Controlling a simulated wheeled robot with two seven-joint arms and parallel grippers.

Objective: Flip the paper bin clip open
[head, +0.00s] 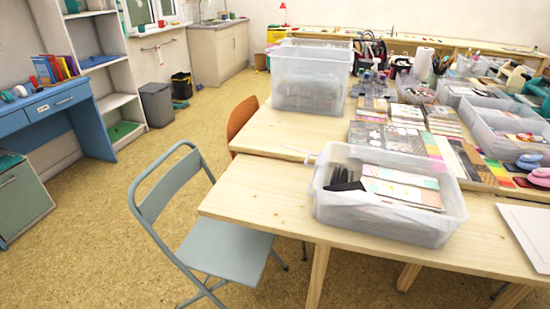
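A translucent plastic bin (390,222) with cards and papers (402,188) in it stands on the front part of the wooden table. Its top is open, and dark objects (345,181) lie at its left end. A pale bit sticks out at the bin's upper left rim; I cannot tell whether it is the clip. No clip is clearly visible, so its state cannot be told. Neither of my grippers is in view.
A taller translucent bin (310,85) stands behind on the table (265,186). Cards, trays and inkpads crowd the table's right and back. A white sheet (528,229) lies at right. A grey folding chair (228,250) stands at the front left.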

